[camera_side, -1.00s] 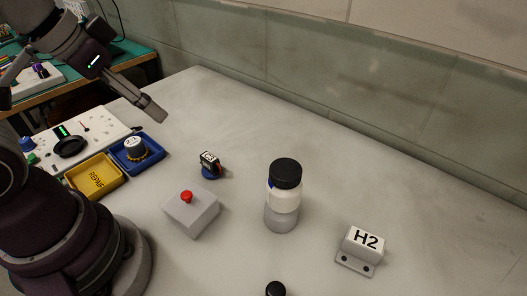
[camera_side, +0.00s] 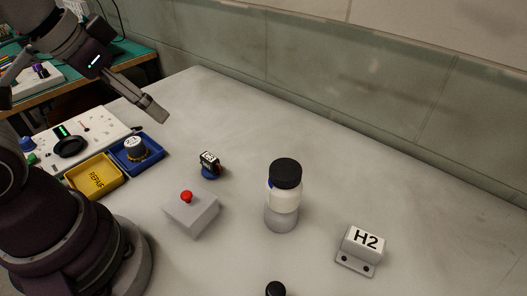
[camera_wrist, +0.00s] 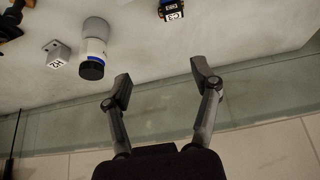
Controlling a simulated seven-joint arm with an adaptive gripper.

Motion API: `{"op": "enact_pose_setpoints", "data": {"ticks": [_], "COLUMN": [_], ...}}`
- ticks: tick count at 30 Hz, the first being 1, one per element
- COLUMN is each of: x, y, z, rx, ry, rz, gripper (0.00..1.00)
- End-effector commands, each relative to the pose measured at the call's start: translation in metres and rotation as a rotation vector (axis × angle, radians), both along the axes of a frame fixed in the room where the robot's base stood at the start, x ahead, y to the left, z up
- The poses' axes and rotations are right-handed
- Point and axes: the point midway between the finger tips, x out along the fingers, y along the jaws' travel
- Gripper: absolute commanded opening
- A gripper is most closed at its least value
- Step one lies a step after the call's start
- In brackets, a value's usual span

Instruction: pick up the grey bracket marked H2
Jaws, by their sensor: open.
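The grey bracket marked H2 (camera_side: 364,244) sits on the bench at the lower right in the side view, its label facing the camera and a flat foot with dark holes in front. In the wrist view the H2 bracket (camera_wrist: 57,54) is at the upper left, beside the bottle. My gripper (camera_side: 158,112) is at the upper left in the side view, raised and far from the bracket. In the wrist view my gripper (camera_wrist: 158,80) shows two fingers spread wide with nothing between them.
A bottle with a black cap (camera_side: 284,195) stands between my arm and the bracket. A wall (camera_side: 330,80) runs behind; the bench's back right is clear.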

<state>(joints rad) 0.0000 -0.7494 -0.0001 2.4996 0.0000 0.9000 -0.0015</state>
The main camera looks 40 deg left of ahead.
Motion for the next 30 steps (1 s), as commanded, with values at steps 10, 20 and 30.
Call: {"op": "enact_pose_setpoints", "data": {"ticks": [10, 20, 30], "x": [0.079, 0.126, 0.128], "y": [-0.069, -0.209, -0.246], "z": [-0.002, -0.079, -0.13], "rx": [-0.318, -0.727, -0.765], "ry": [0.145, 0.549, 0.645], "rz": [0.535, 1.407, 1.626], "gripper": [0.62, 0.62, 0.62]}}
